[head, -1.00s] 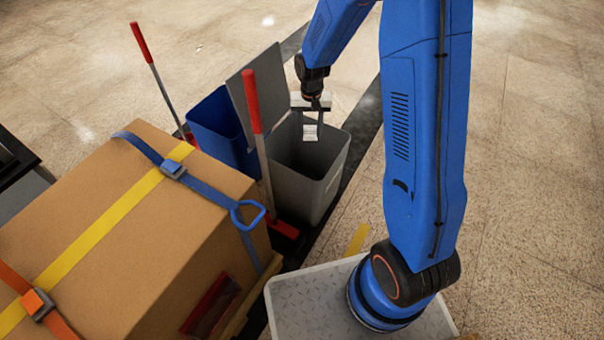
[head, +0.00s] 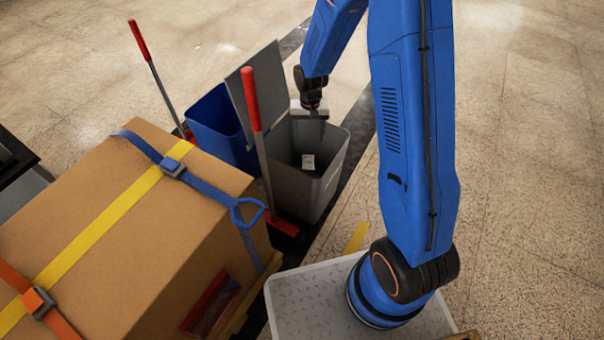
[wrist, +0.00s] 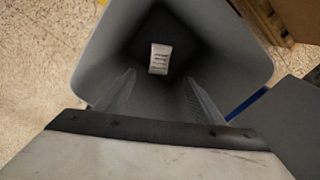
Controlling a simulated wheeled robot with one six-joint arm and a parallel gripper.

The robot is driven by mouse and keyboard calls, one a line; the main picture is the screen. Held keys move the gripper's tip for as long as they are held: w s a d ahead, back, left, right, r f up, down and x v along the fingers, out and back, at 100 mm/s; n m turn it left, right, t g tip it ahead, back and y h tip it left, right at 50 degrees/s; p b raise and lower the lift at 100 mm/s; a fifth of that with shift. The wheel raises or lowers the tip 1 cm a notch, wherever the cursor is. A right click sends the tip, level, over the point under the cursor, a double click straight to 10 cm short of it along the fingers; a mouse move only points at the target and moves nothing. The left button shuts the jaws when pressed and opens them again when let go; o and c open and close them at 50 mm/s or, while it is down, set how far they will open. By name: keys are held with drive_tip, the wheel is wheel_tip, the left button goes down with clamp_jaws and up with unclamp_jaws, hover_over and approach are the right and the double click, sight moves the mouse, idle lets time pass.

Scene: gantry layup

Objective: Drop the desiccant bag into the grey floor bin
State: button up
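The grey floor bin (head: 318,192) stands open on the floor in the head view, and it fills much of the wrist view (wrist: 105,55). The desiccant bag (head: 308,161) is a small white packet with dark print. It is down inside the bin, and in the wrist view (wrist: 160,58) it appears beyond my fingers, apart from them. My gripper (wrist: 160,98) is over the bin mouth, with its two fingers spread and nothing between them. In the head view its fingers are small and partly hard to make out.
A blue bin (head: 213,124) with a raised grey lid (head: 240,93) stands behind the grey bin. Red-handled tools (head: 251,100) stand close to the bins. A strapped cardboard box (head: 150,230) is at left. Open floor (head: 520,180) lies at right.

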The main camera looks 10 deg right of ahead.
drive_tip(key=shift+r, duration=0.1)
wheel_tip(320, 180, up, 17)
idle(0.8)
drive_tip(key=shift+r, duration=0.1)
